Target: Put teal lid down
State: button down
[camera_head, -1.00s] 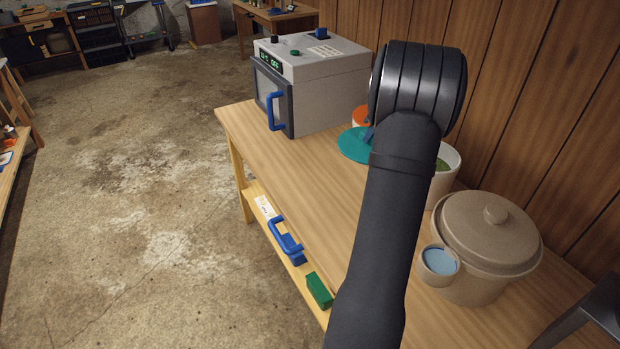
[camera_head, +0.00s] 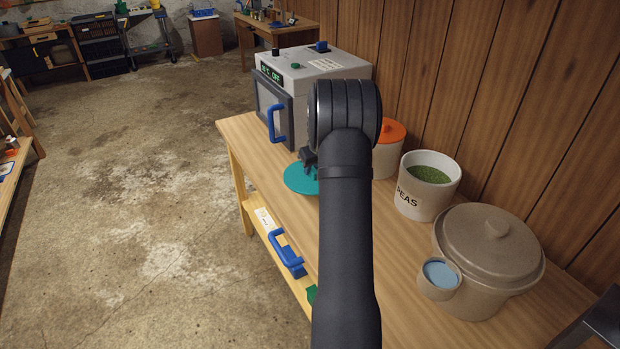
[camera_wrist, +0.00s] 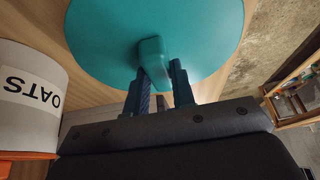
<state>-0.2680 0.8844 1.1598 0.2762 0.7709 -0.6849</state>
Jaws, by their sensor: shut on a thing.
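The teal lid (camera_head: 300,179) is a flat round disc, partly hidden behind my arm in the head view. In the wrist view the teal lid (camera_wrist: 115,35) fills the top middle, with a block-shaped handle on it. My gripper (camera_wrist: 160,88) is shut on that handle. In the head view my gripper (camera_head: 308,158) is mostly hidden by my wrist, left of the orange-lidded jar. The lid is over the wooden bench (camera_head: 262,160) near its front edge; I cannot tell whether it touches the wood.
The oats jar (camera_wrist: 30,95) with its orange lid (camera_head: 391,132) stands close to the lid. An open peas jar (camera_head: 415,198), a large beige lidded pot (camera_head: 480,265) and a small blue-filled cup (camera_head: 437,290) stand nearer. A grey oven (camera_head: 325,85) is behind. Bare bench lies in front of the jars.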

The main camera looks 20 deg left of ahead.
jog(key=shift+w+a+f, duration=0.1)
jog(key=shift+a+f, duration=0.3)
jog(key=shift+a, duration=0.1)
jog(key=shift+f, duration=1.85)
jog(key=shift+f, duration=0.2)
jog(key=c, duration=1.2)
grip_release()
jog(key=v, duration=1.2)
jog(key=shift+r, duration=0.2)
jog(key=shift+f, duration=0.1)
